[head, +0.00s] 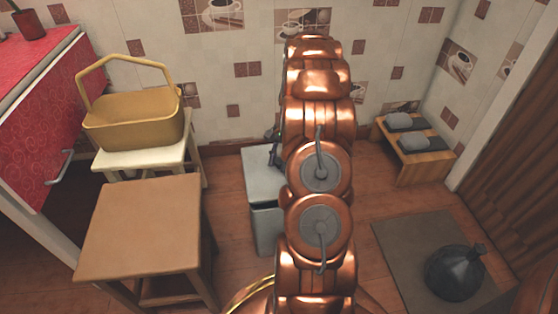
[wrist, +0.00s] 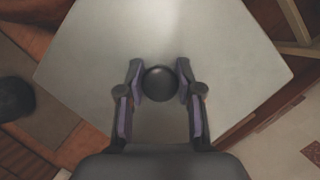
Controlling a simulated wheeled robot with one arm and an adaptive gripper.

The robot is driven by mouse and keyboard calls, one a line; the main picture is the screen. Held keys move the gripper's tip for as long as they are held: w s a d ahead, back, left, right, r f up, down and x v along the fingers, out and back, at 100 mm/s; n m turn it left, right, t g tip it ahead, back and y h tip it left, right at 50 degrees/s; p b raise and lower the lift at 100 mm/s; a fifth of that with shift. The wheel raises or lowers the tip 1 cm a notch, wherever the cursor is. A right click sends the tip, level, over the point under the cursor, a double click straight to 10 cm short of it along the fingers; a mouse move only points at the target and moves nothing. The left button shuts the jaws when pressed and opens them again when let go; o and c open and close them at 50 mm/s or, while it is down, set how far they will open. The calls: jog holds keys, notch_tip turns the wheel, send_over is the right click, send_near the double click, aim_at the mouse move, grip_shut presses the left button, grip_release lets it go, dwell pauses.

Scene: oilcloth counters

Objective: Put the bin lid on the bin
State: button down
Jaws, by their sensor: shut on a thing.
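The pale grey bin lid (wrist: 90,65) fills much of the wrist view, with a round dark knob (wrist: 159,83) at its middle. My gripper (wrist: 159,88) is shut on the knob, one finger on each side. In the head view the lid (head: 258,172) lies over the grey bin (head: 266,228), whose front wall shows below a dark band under the lid's edge. I cannot tell whether the lid rests on the rim or is slightly above it. My arm hides the right part of both, and only a bit of my gripper (head: 274,154) shows.
A brown stool (head: 140,225) stands left of the bin. Behind it, a cream stool (head: 140,158) holds a yellow basket (head: 135,118). At right are a low bench (head: 425,160) with grey slippers and a dark jug (head: 456,274) on a mat (head: 405,240). The tiled wall is close behind.

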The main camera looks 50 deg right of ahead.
jog(key=shift+f+b, duration=0.5)
jog(key=shift+f, duration=0.35)
jog(key=shift+f+p, duration=0.4)
jog(key=shift+f, duration=0.75)
jog(key=c, duration=0.7)
grip_release()
jog(key=v, duration=1)
jog(key=shift+d+r, duration=0.1)
jog(key=shift+r, duration=0.25)
jog(key=shift+d+r, duration=0.2)
jog(key=shift+r, duration=0.4)
